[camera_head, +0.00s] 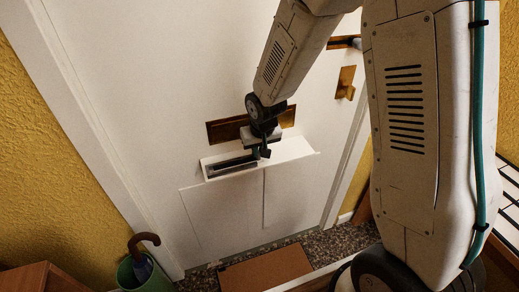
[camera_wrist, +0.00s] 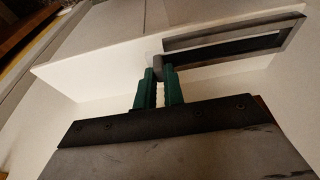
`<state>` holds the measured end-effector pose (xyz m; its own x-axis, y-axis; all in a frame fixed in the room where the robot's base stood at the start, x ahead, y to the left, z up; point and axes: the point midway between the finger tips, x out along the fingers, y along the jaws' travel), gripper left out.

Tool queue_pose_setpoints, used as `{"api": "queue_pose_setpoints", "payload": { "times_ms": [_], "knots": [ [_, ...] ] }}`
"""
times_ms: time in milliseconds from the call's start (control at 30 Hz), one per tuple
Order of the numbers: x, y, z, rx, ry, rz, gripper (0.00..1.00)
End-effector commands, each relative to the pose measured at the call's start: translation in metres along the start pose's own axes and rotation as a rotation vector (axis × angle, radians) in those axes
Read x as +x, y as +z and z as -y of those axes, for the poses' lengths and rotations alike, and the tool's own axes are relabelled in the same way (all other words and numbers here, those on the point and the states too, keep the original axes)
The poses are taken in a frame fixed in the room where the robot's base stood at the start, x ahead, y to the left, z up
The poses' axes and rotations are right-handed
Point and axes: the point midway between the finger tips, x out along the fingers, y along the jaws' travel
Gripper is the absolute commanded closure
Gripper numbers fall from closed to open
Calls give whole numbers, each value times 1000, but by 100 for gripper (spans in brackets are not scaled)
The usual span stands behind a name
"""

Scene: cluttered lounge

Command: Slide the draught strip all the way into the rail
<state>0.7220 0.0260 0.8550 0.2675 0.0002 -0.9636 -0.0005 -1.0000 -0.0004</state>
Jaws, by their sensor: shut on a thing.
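A grey, narrow rail (camera_head: 212,173) with a dark inside lies on a white ledge on the door. In the wrist view the rail (camera_wrist: 235,28) runs to the right of the fingers as a long grey frame. My gripper (camera_head: 262,152) is at the rail's right end in the head view. Its green fingers (camera_wrist: 159,78) are shut on a small grey end piece, seemingly of the draught strip (camera_wrist: 157,62). The fingers hide part of this piece. I cannot tell how much of the strip lies inside the rail.
The white ledge (camera_head: 290,150) juts from the white door (camera_head: 150,60), below a brass plate (camera_head: 225,130). A brass handle (camera_head: 345,83) is at the right. A green umbrella stand (camera_head: 143,277) and brown doormat (camera_head: 265,270) are below.

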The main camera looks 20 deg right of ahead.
Motion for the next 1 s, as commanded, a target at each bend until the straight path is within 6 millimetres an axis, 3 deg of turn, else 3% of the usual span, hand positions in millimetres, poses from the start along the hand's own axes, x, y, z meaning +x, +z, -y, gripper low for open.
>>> {"api": "queue_pose_setpoints", "payload": {
  "times_ms": [667, 700, 767, 1000],
  "knots": [
    [0, 0, 10, -1, 0, 0, 100],
    [0, 0, 10, 0, 0, 0, 79],
    [0, 0, 10, 0, 0, 0, 65],
    [0, 0, 10, -1, 0, 0, 65]
  ]
}}
